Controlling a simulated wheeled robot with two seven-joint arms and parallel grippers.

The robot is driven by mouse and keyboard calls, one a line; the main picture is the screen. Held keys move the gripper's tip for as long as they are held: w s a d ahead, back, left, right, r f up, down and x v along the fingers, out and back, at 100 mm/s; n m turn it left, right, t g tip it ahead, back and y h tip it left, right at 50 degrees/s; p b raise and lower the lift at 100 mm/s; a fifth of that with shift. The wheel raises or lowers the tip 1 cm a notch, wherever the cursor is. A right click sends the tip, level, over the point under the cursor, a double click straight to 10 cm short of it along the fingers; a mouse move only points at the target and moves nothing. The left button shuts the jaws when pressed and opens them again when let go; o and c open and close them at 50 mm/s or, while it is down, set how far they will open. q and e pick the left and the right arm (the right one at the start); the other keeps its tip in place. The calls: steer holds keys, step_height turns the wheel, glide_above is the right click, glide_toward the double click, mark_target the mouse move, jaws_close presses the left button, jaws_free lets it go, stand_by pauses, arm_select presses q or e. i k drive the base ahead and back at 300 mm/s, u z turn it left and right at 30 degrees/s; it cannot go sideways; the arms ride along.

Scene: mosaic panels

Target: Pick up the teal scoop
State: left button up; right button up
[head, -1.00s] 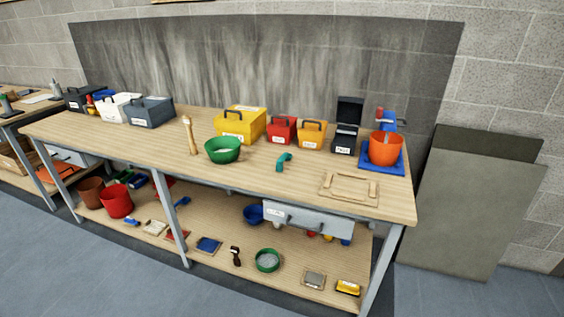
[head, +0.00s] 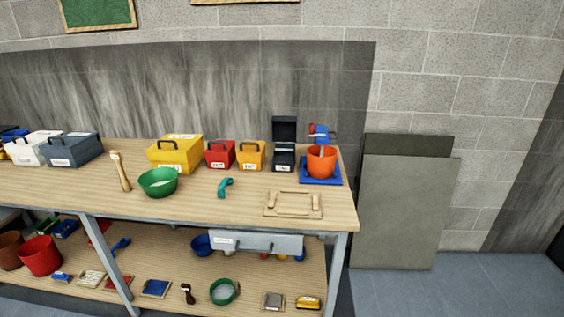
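The teal scoop (head: 224,187) lies on the wooden workbench top (head: 215,211), in the middle of the head view. It sits right of the green bowl (head: 158,182) and left of a flat wooden frame (head: 293,205). It is apart from both. Neither of my grippers is in view.
A yellow box (head: 174,155), a red box (head: 220,154) and an orange box (head: 250,155) stand behind the scoop. An orange bucket (head: 321,161) is on a blue tray at the right. Grey panels (head: 401,211) lean on the wall. Floor right of the bench is clear.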

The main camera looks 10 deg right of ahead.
mark_target(227, 181)
steer(key=k, duration=0.5)
steer(key=z, duration=1.05)
steer(key=i, duration=1.5)
steer(key=u, duration=0.55)
steer(key=i, duration=0.45)
steer(key=u, duration=0.5)
